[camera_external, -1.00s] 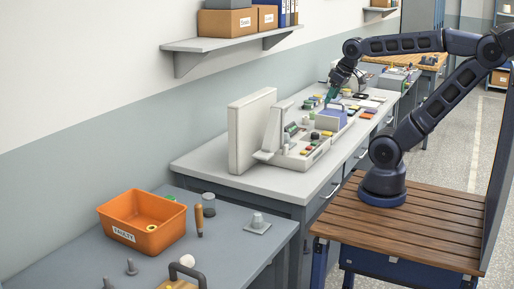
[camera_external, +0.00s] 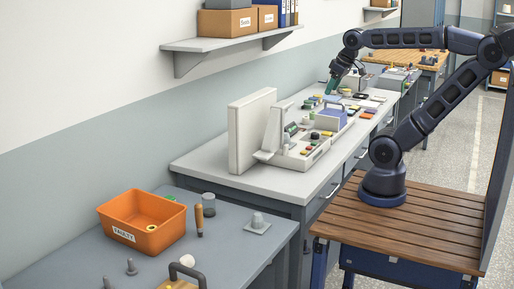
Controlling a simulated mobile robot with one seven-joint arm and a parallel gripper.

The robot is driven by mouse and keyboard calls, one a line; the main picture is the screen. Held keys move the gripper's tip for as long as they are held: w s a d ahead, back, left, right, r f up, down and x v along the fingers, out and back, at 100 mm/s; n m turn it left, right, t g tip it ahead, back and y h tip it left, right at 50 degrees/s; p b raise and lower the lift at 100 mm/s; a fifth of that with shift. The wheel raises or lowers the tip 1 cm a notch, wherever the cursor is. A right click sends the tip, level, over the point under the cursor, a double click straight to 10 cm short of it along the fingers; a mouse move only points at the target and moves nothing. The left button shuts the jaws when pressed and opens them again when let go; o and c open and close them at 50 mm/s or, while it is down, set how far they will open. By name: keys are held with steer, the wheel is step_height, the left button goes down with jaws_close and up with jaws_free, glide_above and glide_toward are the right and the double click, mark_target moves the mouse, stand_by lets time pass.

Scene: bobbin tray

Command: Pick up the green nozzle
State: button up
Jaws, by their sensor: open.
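My gripper (camera_external: 331,89) is above the far part of the light grey bench, with its teal fingers pointing down. It is open; its fingertips are small in this view. Small green pieces (camera_external: 316,98) lie among other coloured parts just left of and below the gripper. I cannot tell at this size which of them, if any, is the green nozzle. A darker green piece (camera_external: 291,128) sits in the light tray nearer the camera.
A light grey tray (camera_external: 318,153) with several coloured parts stands on the bench beside an upright pale panel (camera_external: 250,130). A blue-purple box (camera_external: 330,121) stands behind it. An orange bin (camera_external: 125,217) marked FAULTY is on the near table. The bench's near corner is clear.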

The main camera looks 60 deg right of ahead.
steer(key=w+a+r+m+g, duration=0.1)
steer(key=w+a+r+m, duration=0.1)
steer(key=w+r, duration=0.4)
steer(key=w+a+r+m, duration=0.2)
steer(key=w+r+m, duration=0.15)
steer(key=w, duration=0.45)
steer(key=w+a+r+m+g+y, duration=0.1)
steer(key=w+a+r+m, duration=0.1)
steer(key=w+a, duration=0.45)
steer(key=w+a+r+m+g, duration=0.1)
steer(key=w+a+m, duration=0.25)
steer(key=w, duration=0.65)
steer(key=m+g+h, duration=0.1)
steer(key=m+g, duration=0.1)
steer(key=m, duration=0.7)
glide_above(169, 197)
step_height(169, 197, down, 11)
steer(key=f, duration=2.2)
steer(key=d+f, duration=0.1)
steer(key=f, duration=1)
steer(key=shift+w, duration=0.25)
step_height(169, 197, down, 5)
steer(key=shift+r, duration=0.15)
steer(key=shift+s+a+f, duration=0.15)
steer(key=shift+a+f, duration=0.05)
steer(key=shift+f, duration=1.1)
steer(key=shift+s+a+f, duration=0.1)
steer(key=shift+a+f, duration=0.1)
steer(key=shift+f, duration=1.1)
